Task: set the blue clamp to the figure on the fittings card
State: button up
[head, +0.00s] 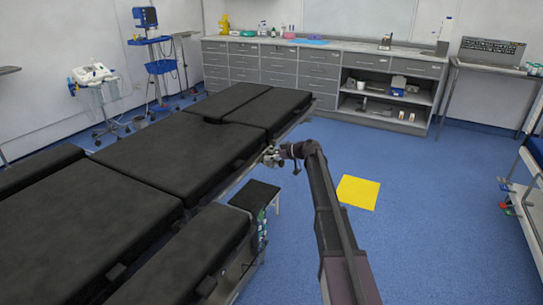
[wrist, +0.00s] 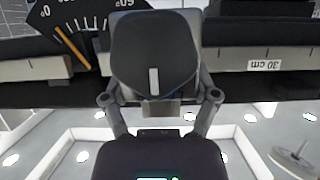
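In the wrist view a dark rounded knob (wrist: 153,55) with a white line fills the middle. My gripper (wrist: 154,40) has its grey fingers along both sides of the knob, seemingly touching it. A black dial (wrist: 85,38) with white figures and an orange pointer (wrist: 72,47) is partly in view at upper left; its figures appear upside down. No blue shows on the knob, and the clamp's body is hidden or out of view. In the head view my gripper (head: 272,157) is at the side rail of the black operating table (head: 130,185). I cannot make out a fittings card.
A rail with a "30 cm" label (wrist: 264,65) crosses the wrist view. A small black-topped stand (head: 254,194) is beside the table, left of my arm. A yellow square (head: 358,192) lies on the clear blue floor. Grey cabinets (head: 270,65) line the back wall.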

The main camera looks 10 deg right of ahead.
aim_at(239, 181)
jog(key=c, duration=0.3)
jog(key=s+a, duration=0.4)
jog(key=s, duration=0.1)
jog(key=s+a, duration=0.4)
jog(key=s, duration=0.2)
jog(key=s+a, duration=0.4)
jog(key=s, duration=0.2)
jog(key=shift+a, duration=0.2)
jog(key=shift+w, duration=0.1)
jog(key=o, duration=1.2)
jog(key=shift+c, duration=0.2)
jog(key=shift+w+d, duration=0.1)
